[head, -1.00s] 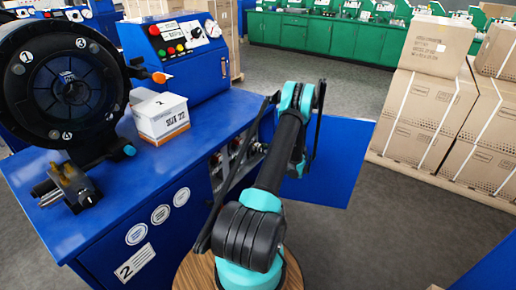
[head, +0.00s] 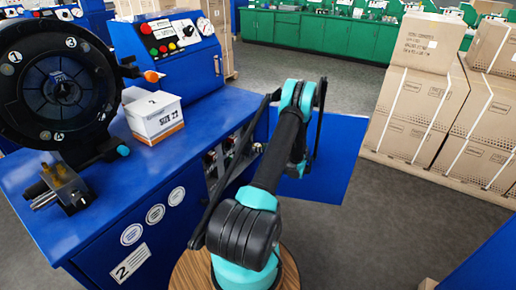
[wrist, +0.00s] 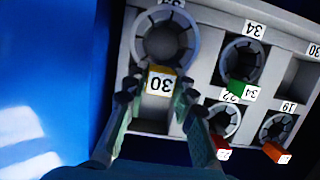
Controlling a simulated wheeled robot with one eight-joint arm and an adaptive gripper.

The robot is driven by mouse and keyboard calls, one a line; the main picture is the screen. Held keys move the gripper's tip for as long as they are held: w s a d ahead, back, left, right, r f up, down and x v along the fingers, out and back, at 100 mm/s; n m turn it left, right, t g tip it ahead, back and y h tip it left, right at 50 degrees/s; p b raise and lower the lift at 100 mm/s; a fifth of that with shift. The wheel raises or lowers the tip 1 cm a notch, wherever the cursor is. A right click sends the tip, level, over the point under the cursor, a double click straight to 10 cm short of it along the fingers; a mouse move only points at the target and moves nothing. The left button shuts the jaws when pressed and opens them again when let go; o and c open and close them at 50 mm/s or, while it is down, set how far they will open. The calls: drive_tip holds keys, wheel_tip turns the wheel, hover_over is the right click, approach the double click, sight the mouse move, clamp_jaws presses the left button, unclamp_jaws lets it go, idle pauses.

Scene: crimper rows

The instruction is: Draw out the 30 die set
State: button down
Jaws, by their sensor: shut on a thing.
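The 30 die set (wrist: 167,40) is a grey segmented ring with a yellow tab marked 30, at the upper left of the wrist view. My gripper (wrist: 158,88) is shut on it at the yellow tab, one finger on each side. The ring sits at the pale rack (wrist: 208,72); I cannot tell how far out of its slot it is. In the head view my arm reaches into the open blue cabinet, and the gripper and the die set are hidden there.
Other die sets with green (wrist: 238,92), red and orange (wrist: 274,152) tabs sit close to the right in the rack. The blue cabinet door (head: 335,155) stands open. A white box marked SIZE 22 (head: 153,117) is on the bench beside the crimper (head: 60,90).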

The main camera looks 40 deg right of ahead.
drive_tip(key=shift+f+v, duration=0.25)
drive_tip(key=shift+v, duration=0.85)
drive_tip(key=shift+f+v, duration=0.25)
drive_tip(key=shift+v, duration=0.8)
drive_tip(key=shift+s+d, duration=0.1)
drive_tip(key=shift+s, duration=0.05)
